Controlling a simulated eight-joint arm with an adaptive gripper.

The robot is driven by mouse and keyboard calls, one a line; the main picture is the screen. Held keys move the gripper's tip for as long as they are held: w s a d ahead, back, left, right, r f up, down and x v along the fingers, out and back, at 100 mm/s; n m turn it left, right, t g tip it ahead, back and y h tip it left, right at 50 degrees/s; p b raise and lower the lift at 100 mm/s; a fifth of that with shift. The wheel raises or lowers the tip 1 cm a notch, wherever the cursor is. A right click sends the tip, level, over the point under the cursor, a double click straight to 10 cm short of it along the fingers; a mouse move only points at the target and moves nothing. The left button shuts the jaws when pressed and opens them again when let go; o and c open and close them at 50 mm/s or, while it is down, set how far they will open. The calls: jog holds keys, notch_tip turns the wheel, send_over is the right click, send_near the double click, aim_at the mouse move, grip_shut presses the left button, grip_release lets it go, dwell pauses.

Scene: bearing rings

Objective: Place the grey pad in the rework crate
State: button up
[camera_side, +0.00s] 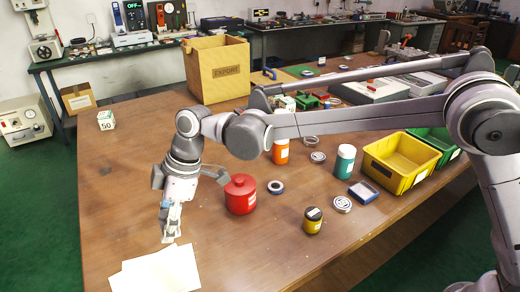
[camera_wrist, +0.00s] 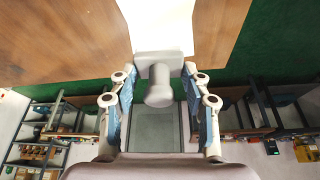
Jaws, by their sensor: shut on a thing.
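My gripper (camera_side: 169,225) points down over the near left of the table, just above the white sheets. In the wrist view its two fingers (camera_wrist: 160,85) are shut on a light grey block (camera_wrist: 145,62) with a rounded knob. This may be the grey pad, but I cannot be sure. In the side view the held thing is small and partly hidden by the fingers. A yellow bin (camera_side: 377,167) and a green bin (camera_side: 444,146) stand at the right. Their labels are too small to read, so I cannot tell which is the rework crate.
White sheets (camera_side: 143,277) lie below my gripper. A red lidded pot (camera_side: 240,196), a black-and-yellow jar (camera_side: 313,221), a green jar (camera_side: 345,161) and rings stand right of it. A large "EXPORT" box (camera_side: 218,72) is behind. The left of the table is mostly clear.

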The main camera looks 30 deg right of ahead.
jog(key=w+d+r+m+t+h, duration=0.1)
jog(key=w+d+m, duration=0.35)
jog(key=d, duration=0.95)
jog(key=w+d+m+t, duration=0.15)
jog(key=w+d, duration=0.55)
jog(key=d, duration=0.8)
jog(key=m+t+h, duration=0.1)
jog(key=m+h, duration=0.3)
jog(key=m, duration=0.7)
send_over(399, 164)
jog(key=s+a, duration=0.2)
jog(key=a, duration=0.3)
notch_tip(399, 164, down, 15)
jog(key=shift+f, duration=0.1)
